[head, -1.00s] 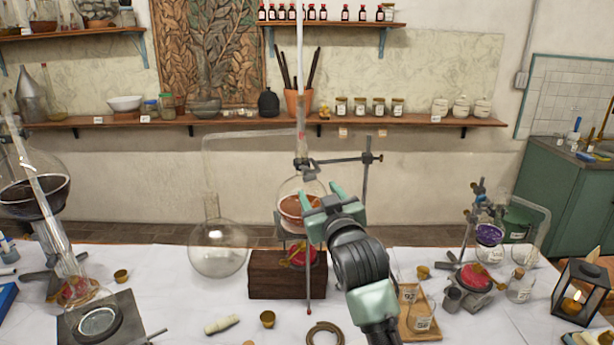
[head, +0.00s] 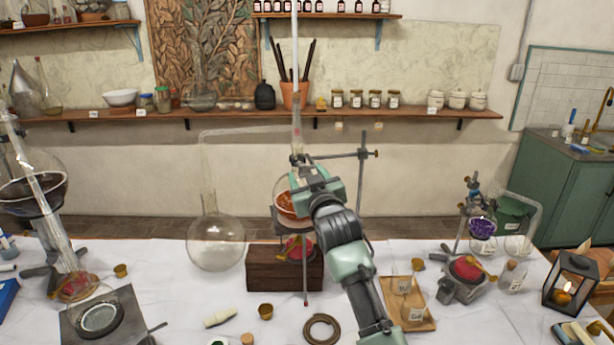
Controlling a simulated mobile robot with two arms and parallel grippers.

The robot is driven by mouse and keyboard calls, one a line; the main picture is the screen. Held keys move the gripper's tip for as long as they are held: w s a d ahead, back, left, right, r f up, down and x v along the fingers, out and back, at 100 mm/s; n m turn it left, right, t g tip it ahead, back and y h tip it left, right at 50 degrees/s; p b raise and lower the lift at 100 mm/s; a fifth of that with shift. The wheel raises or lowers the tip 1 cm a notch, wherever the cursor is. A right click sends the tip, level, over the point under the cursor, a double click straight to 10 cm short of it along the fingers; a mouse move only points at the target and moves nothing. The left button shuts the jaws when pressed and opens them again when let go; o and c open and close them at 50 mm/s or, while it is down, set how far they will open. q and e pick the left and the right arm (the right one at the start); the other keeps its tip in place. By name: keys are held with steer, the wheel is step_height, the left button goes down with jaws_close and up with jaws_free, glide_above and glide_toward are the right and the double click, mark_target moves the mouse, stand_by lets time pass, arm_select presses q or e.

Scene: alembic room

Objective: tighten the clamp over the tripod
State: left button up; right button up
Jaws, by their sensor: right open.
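The clamp (head: 343,156) is a dark bar reaching left from an upright stand rod (head: 362,185) toward the neck of a round flask (head: 285,203) with orange contents. The flask sits over the tripod (head: 306,285), whose thin leg shows in front of a wooden block (head: 265,272). My right gripper (head: 314,170) is open, its fingers pointing away from me at the flask's neck, just below the clamp's left end. It hides part of the flask and clamp; I cannot tell whether it touches either. My left gripper is not in view.
A large clear flask (head: 216,245) with a bent glass tube stands close on the left. A coiled ring (head: 322,329) and small cup (head: 265,312) lie in front. A lantern (head: 572,285) stands far right.

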jaws_close()
steer(key=shift+m+p, duration=0.3)
steer(key=shift+m, duration=0.8)
jaws_free()
steer(key=b+v, duration=0.2)
steer(key=v, duration=0.5)
steer(key=shift+s, duration=0.4)
